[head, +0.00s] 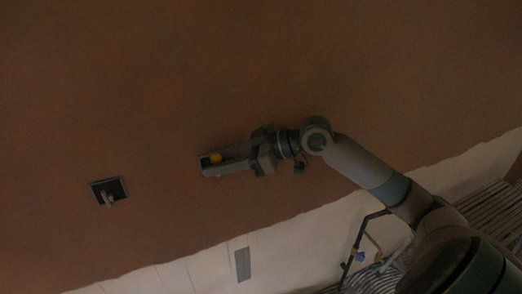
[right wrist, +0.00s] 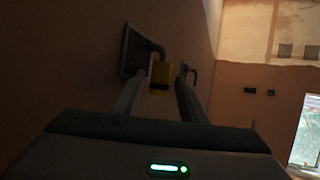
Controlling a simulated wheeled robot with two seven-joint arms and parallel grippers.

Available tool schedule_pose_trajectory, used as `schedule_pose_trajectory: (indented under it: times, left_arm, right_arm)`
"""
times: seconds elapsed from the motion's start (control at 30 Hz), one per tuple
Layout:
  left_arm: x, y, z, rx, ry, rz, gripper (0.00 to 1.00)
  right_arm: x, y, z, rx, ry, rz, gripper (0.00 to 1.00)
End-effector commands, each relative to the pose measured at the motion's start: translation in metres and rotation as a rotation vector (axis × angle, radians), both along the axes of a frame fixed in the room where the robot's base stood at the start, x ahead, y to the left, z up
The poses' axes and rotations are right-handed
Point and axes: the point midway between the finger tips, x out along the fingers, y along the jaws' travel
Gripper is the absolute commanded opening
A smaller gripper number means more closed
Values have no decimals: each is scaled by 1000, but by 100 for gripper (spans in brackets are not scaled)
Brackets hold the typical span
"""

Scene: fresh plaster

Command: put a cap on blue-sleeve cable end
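My right gripper (head: 204,163) is in front of the brown plaster wall, with a small yellow cap (head: 215,158) between its fingers. In the right wrist view the yellow cap (right wrist: 160,78) sits between the fingertips of the right gripper (right wrist: 167,72). A square wall box (head: 108,191) is to the left of the gripper in the head view, with a short grey cable end (head: 108,200) standing out of it. The wall box (right wrist: 131,52) and a dark bent cable (right wrist: 154,47) show beyond the cap in the right wrist view. The cap is apart from the cable in the head view. No blue sleeve colour is discernible. My left gripper is out of view.
The plaster (head: 300,60) around the gripper is clear. A pale wall strip (head: 200,264) with a grey plate (head: 242,264) lies below it. A dark-framed object (head: 362,240) stands near my right arm. Small dark boxes (right wrist: 250,90) and a bright window (right wrist: 307,135) show at the right wrist view's right.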

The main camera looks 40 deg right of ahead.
Motion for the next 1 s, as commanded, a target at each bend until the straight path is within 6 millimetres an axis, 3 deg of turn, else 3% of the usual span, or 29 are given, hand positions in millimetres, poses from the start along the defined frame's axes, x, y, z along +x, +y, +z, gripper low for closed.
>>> schedule_pose_trajectory:
  times: [1.0]
  left_arm:
    - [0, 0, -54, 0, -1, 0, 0]
  right_arm:
    - [-78, -77, 42, 0, 3, 1, 43]
